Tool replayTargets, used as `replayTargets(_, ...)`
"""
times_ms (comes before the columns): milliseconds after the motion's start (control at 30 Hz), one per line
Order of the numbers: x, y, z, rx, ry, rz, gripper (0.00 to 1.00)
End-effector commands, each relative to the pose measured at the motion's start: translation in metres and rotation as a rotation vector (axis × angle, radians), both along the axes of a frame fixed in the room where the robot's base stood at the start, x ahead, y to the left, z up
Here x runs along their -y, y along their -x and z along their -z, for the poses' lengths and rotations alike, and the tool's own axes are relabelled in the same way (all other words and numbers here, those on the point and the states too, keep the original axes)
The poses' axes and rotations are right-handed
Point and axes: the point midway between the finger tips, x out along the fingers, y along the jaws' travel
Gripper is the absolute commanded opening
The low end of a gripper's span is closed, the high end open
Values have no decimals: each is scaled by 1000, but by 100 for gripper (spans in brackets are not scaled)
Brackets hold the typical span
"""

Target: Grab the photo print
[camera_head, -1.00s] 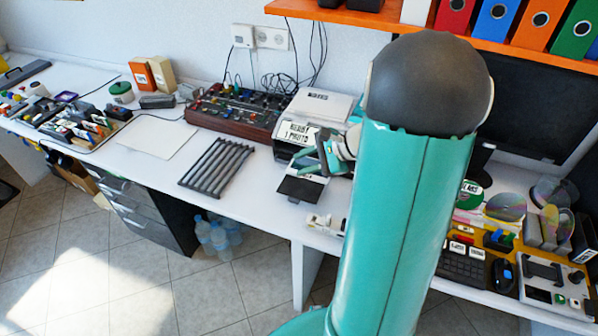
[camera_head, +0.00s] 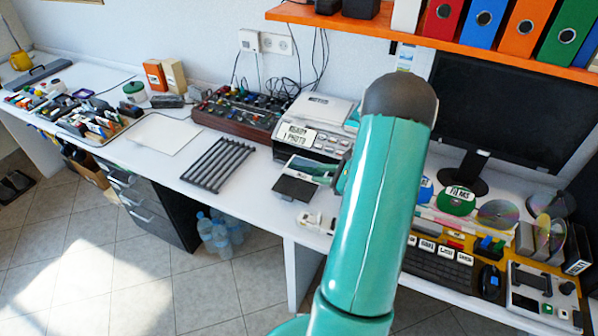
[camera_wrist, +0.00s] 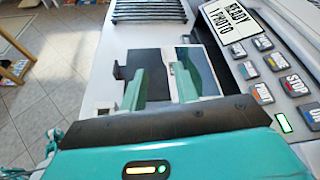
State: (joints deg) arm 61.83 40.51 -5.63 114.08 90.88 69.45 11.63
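The photo print (camera_wrist: 203,62), a dark picture with a pale border, shows in the wrist view at the printer's front. In the head view the print (camera_head: 308,167) lies at the printer's output, above the dark tray (camera_head: 295,189). The printer (camera_head: 321,112) has a display reading "READY 1 PHOTO". In the wrist view my gripper (camera_wrist: 163,72) is open, with a gap between its two green fingers. The right finger overlaps the print's left part in the picture; I cannot tell whether they touch. In the head view my arm hides most of the gripper.
The printer's buttoned panel (camera_wrist: 275,65) stands close on the right in the wrist view. A dark ribbed rack (camera_head: 217,164) lies left of the printer. A mixer-like box (camera_head: 240,112) stands behind it. The desk's front edge is close to the tray.

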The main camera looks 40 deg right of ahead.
Motion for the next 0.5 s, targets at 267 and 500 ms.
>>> replayTargets(267, -7, -38, 17, 0, -3, 4, 30)
replayTargets(500, -15, -71, 31, 0, -1, 4, 30)
